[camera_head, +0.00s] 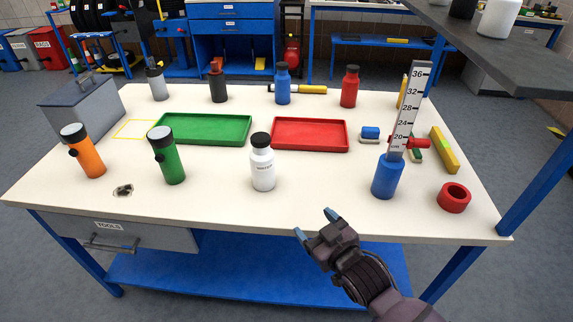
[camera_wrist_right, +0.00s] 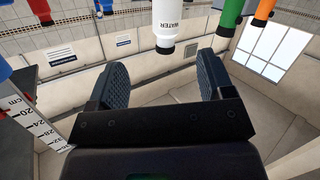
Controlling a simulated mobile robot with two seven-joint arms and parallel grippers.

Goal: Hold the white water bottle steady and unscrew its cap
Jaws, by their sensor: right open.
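The white water bottle (camera_head: 263,167) stands upright near the front middle of the table, with its black cap (camera_head: 261,140) on. It also shows upside down in the right wrist view (camera_wrist_right: 170,22), ahead of the spread fingers. My right gripper (camera_head: 314,222) is open and empty at the table's front edge, to the right of the bottle and nearer to me, not touching it. Its two dark finger pads stand apart in the right wrist view (camera_wrist_right: 158,84). My left gripper is not in view.
Green (camera_head: 167,157) and orange (camera_head: 83,152) flashlights stand left of the bottle. Green (camera_head: 207,129) and red (camera_head: 310,134) trays lie behind it. A blue cylinder with a ruler (camera_head: 387,176) and a red ring (camera_head: 453,198) stand at right. The table around the bottle is clear.

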